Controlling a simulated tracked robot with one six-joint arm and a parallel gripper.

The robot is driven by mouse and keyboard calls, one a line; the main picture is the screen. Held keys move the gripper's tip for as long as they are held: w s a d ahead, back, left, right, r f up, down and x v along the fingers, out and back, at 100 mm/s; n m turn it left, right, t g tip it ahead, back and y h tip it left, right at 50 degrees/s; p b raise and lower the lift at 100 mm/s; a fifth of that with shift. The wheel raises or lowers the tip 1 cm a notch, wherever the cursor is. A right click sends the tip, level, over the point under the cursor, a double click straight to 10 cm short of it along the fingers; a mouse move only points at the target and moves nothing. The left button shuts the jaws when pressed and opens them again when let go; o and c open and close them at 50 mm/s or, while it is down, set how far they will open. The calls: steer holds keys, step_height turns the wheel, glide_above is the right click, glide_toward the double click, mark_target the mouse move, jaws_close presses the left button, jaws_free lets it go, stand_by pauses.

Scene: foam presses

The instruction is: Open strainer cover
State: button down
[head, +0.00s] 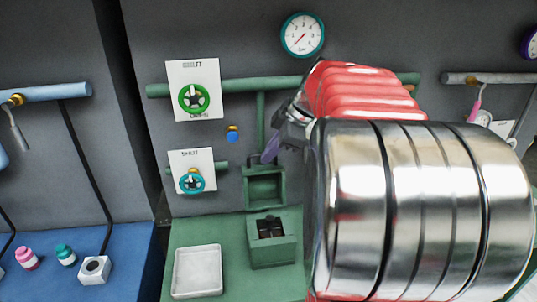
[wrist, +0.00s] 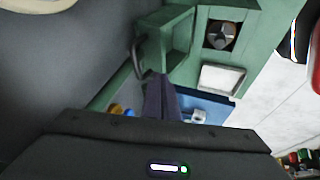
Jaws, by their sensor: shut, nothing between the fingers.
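The green strainer box (head: 264,187) is on the grey wall, below a vertical green pipe. Its front shows a raised rim around a recessed face; I cannot tell whether this is a cover or an open inside. It also shows in the wrist view (wrist: 170,45), with a dark curved bar (wrist: 137,60) at its left side. My gripper (head: 270,151) is shut and empty, with its dark fingers just above the box in the head view. In the wrist view the fingers (wrist: 161,90) point at the box's near edge. Contact cannot be told.
A green block with a dark opening (head: 271,228) stands below the box, beside a white tray (head: 198,270). A green handwheel (head: 194,98) and a teal one (head: 191,181) are at left. A gauge (head: 302,35) is above. My arm hides the right side.

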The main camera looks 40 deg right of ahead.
steer(key=w+v, duration=0.1)
steer(key=v, duration=1)
steer(key=shift+s+r, duration=0.2)
steer(key=shift+r, duration=0.45)
